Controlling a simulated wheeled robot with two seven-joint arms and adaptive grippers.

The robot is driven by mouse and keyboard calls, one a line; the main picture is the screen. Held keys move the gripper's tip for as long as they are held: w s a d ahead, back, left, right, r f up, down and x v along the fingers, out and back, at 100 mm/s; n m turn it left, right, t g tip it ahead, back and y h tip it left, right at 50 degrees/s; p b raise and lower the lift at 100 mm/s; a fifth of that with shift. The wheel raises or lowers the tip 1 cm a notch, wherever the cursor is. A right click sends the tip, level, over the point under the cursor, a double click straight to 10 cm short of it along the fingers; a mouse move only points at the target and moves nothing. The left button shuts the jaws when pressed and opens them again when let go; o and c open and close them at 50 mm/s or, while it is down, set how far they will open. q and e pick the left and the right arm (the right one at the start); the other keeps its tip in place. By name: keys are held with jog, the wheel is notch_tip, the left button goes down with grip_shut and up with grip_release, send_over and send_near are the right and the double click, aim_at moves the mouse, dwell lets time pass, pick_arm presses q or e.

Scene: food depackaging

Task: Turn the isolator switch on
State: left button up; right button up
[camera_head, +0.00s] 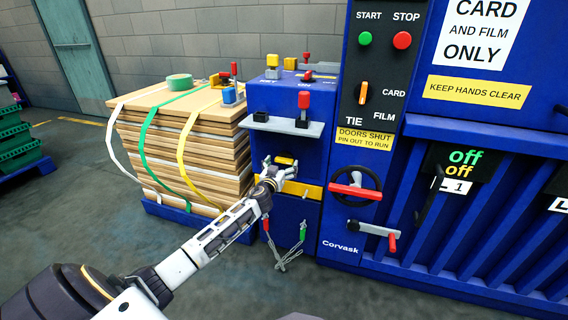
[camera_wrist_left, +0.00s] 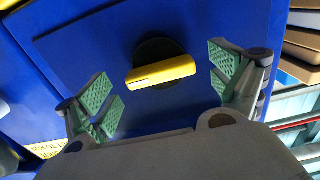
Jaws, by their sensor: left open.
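The isolator switch is a yellow bar handle on a dark round base, set in a blue panel. In the head view the yellow handle (camera_head: 285,160) is on the front of the blue cabinet (camera_head: 296,215), below a grey shelf. In the left wrist view the handle (camera_wrist_left: 160,73) lies nearly level, its right end slightly higher. My left gripper (camera_head: 280,177) is at the cabinet just below the handle. In the wrist view its green-padded fingers (camera_wrist_left: 162,92) are open, one on each side of the handle, with visible gaps. My right gripper is not in view.
A grey shelf (camera_head: 282,125) with a red-topped switch juts out above the handle. A yellow bar (camera_head: 303,189) crosses the cabinet beside my gripper. A black handwheel (camera_head: 354,178) is to the right. Strapped cardboard (camera_head: 185,150) stands left. Clipped cables (camera_head: 287,258) hang below.

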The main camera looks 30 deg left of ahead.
pick_arm(q)
jog(key=shift+x, duration=1)
jog(key=shift+w, duration=0.25)
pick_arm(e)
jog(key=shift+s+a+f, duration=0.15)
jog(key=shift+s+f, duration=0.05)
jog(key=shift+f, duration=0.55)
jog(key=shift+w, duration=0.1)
pick_arm(q)
jog(key=c, duration=1)
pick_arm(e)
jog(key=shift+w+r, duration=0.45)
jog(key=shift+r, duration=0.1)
